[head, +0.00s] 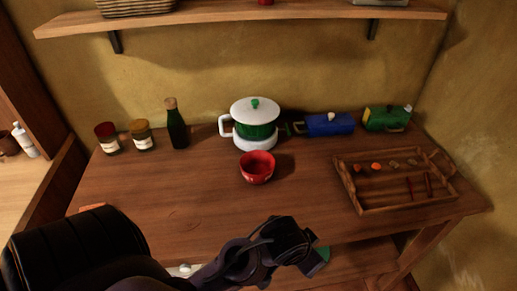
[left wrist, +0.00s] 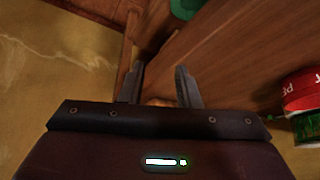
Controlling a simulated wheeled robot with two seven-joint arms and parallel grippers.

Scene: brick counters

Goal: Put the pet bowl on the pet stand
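A red bowl (head: 256,168) stands upright on the brown wooden table, in front of a white pot with a green band. In the left wrist view, a red round object (left wrist: 305,90) with white lettering shows at the right edge, above a green one (left wrist: 307,126). I cannot tell whether it is the pet bowl. No pet stand can be made out for certain. My left gripper (left wrist: 158,80) is open, with no object clearly held between its fingers. In the head view my left arm reaches past the table's front edge, and its fingertips are not clear. My right gripper is not in view.
The white pot (head: 255,118), a dark bottle (head: 176,128), two jars and blue and green objects line the back. A wooden tray (head: 364,208) is at the right. A lower shelf (head: 345,268) lies under the table. The table's front middle is clear.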

